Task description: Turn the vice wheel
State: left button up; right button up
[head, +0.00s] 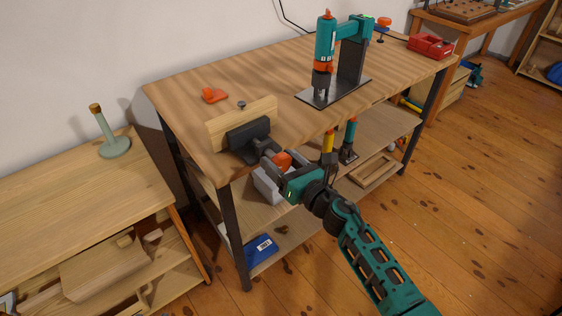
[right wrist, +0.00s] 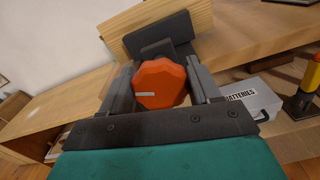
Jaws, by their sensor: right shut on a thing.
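The vice (head: 248,138) is dark grey and fixed at the near left edge of the workbench, with a wooden board (head: 225,127) at its jaws. Its orange wheel (head: 283,160) faces outward over the bench edge. My right gripper (head: 273,160) reaches it from the front and is shut on the wheel. In the right wrist view the orange wheel (right wrist: 160,84) sits between the two grey fingers (right wrist: 161,92), with the vice body (right wrist: 158,38) behind it. A pale mark shows on the wheel's face. My left gripper is not in view.
A teal drill press (head: 350,65) stands on the workbench (head: 190,92), with a small orange object (head: 214,95) nearer the vice. A grey batteries box (right wrist: 248,95) sits on the shelf below. A low wooden cabinet (head: 80,190) stands at left. Floor at right is clear.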

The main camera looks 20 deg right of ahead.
jog(key=m, duration=0.5)
jog(key=m+p, duration=0.1)
jog(key=m, duration=0.4)
jog(key=shift+w+d+m, duration=0.1)
jog(key=shift+d+m, duration=0.05)
jog(key=shift+m, duration=0.15)
jog(key=m+p, duration=0.1)
jog(key=m, duration=0.4)
jog(key=shift+p, duration=0.35)
jog(key=shift+f+m+p, duration=0.15)
jog(key=shift+m+p, duration=0.4)
jog(key=shift+m, duration=1.95)
jog(key=o, duration=1)
jog(key=shift+f, duration=0.1)
